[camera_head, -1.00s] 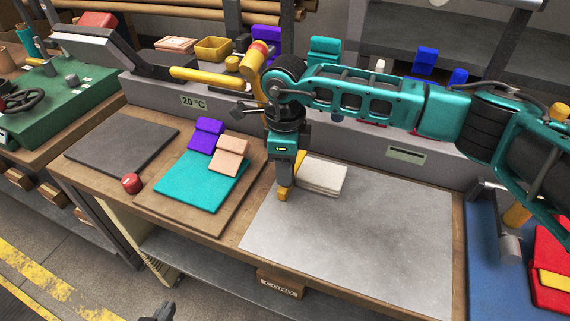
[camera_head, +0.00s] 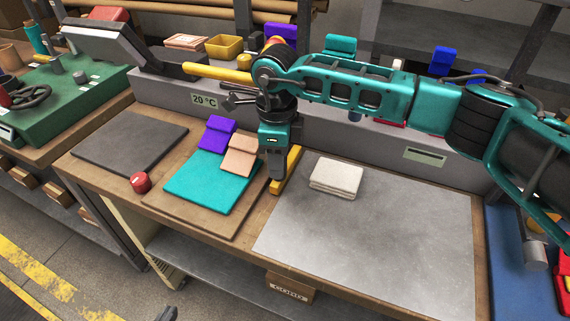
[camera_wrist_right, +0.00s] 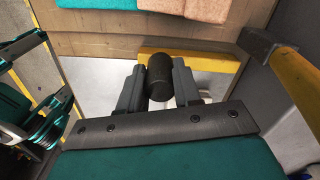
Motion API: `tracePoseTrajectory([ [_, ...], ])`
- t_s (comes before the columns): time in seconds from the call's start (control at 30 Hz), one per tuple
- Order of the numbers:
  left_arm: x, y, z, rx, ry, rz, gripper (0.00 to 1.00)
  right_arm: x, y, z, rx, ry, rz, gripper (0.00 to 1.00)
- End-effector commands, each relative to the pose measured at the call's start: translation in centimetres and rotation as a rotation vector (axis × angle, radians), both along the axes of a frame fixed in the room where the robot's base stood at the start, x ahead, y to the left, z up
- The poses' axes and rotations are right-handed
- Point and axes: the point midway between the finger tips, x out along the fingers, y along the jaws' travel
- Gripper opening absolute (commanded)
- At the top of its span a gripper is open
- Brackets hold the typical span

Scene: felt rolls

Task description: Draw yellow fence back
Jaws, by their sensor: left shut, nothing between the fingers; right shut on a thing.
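The yellow fence (camera_head: 289,168) is a short bar at the left edge of the grey plate (camera_head: 385,240), beside the wooden board. A cream stack of felt (camera_head: 337,178) lies on the plate to its right, with a gap between them. My right gripper (camera_head: 274,176) is over the fence and hides part of it. In the right wrist view its fingers (camera_wrist_right: 159,88) are shut on a dark round knob (camera_wrist_right: 159,75), in front of the yellow fence (camera_wrist_right: 207,62). My left gripper (camera_head: 168,313) shows only as a dark tip at the bottom edge, shut and empty.
Teal felt (camera_head: 205,185), with purple and peach pieces on it, lies on the wooden board left of the fence. A red knob (camera_head: 140,182) stands farther left. A yellow handle (camera_head: 215,73) and grey housing (camera_head: 150,95) are behind. The plate's front is clear.

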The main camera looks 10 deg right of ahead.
Motion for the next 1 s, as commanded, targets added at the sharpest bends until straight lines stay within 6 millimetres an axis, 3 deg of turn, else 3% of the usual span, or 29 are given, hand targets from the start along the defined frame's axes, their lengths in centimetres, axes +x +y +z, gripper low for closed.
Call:
tracePoseTrajectory([
  [0.23, 0.09, 0.02, 0.09, 0.000, -0.002, 0.001, 0.00, -0.01, 0.08, 0.03, 0.001, 0.000, 0.002, 0.00],
  [0.27, 0.10, 0.02, 0.10, 0.000, -0.002, 0.001, 0.00, -0.02, 0.07, 0.03, 0.001, 0.000, 0.002, 0.35],
  [0.5, 0.12, -0.01, 0.11, -0.001, -0.003, 0.000, 0.00, -0.01, 0.03, 0.00, 0.000, 0.000, 0.001, 0.58],
  [1.0, 0.19, -0.05, 0.32, 0.000, -0.004, -0.001, 0.00, -0.08, -0.14, 0.03, -0.001, 0.000, 0.000, 0.58],
])
